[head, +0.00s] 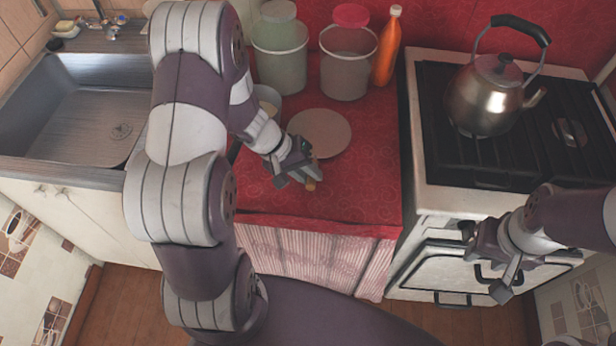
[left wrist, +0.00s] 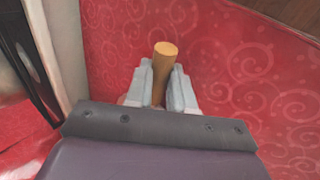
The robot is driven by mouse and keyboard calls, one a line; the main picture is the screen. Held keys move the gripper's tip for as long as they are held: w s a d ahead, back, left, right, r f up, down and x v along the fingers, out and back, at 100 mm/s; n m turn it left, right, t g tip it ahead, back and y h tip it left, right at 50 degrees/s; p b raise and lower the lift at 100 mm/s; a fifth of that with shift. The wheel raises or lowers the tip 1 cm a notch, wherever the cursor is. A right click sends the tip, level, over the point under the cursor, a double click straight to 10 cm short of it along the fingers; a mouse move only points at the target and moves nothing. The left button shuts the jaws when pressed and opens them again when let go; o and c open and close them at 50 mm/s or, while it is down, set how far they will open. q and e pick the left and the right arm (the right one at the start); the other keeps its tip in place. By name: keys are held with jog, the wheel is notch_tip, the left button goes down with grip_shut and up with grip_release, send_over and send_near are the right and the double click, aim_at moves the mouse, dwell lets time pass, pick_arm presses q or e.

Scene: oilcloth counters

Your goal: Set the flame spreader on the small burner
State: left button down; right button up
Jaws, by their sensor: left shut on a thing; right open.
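The flame spreader looks like a flat, pale round disc (head: 320,133) over the red counter. A wooden handle (left wrist: 164,62) sits between the jaws of my left gripper (head: 300,176), which is shut on it. The handle's tip also shows just below the gripper in the head view. I cannot tell whether the disc touches the cloth, and the join of disc and handle is hidden. A burner (head: 570,132) shows on the right of the black hob. My right gripper (head: 486,262) is open and empty in front of the stove.
A steel kettle (head: 487,97) stands on the left part of the hob (head: 445,150). Two tubs (head: 279,60) (head: 346,70) and an orange bottle (head: 387,48) stand at the counter's back. A sink (head: 80,120) is at left. The counter's front right is clear.

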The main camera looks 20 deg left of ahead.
pick_arm(q)
jog(key=shift+w+f, duration=0.1)
jog(key=shift+f, duration=0.25)
pick_arm(e)
jog(key=shift+w+f, duration=0.1)
jog(key=shift+f, duration=0.1)
jog(key=shift+r, duration=0.1)
pick_arm(q)
jog(key=c, duration=1)
grip_release()
jog(key=shift+f, duration=0.15)
